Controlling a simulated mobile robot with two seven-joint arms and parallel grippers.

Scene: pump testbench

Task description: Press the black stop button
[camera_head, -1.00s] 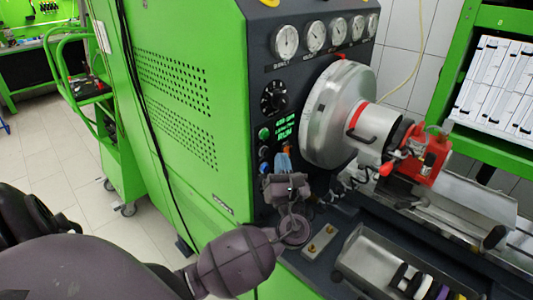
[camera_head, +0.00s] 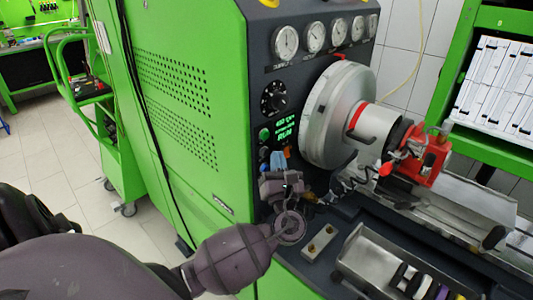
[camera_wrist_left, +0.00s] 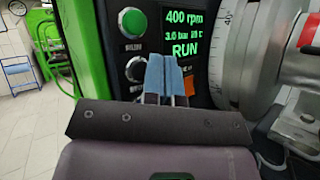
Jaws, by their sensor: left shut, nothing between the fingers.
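A round black button (camera_wrist_left: 135,68) with a pale rim sits on the dark control panel, below a green button (camera_wrist_left: 133,21). In the head view the black button (camera_head: 264,154) shows small, under the green one (camera_head: 264,134). My left gripper (camera_head: 278,160) is shut and empty, its blue fingertips pointing at the panel. In the left wrist view the fingertips (camera_wrist_left: 163,65) are just right of the black button, beside it rather than over it. I cannot tell whether they touch the panel. My right gripper is not in view.
A lit green display (camera_wrist_left: 185,32) reads 400 rpm and RUN. An orange switch (camera_wrist_left: 188,86) is right of the fingertips. A large metal disc (camera_head: 333,113) projects at the right. Gauges (camera_head: 313,37) line the panel top. A metal tray (camera_head: 375,255) lies at lower right.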

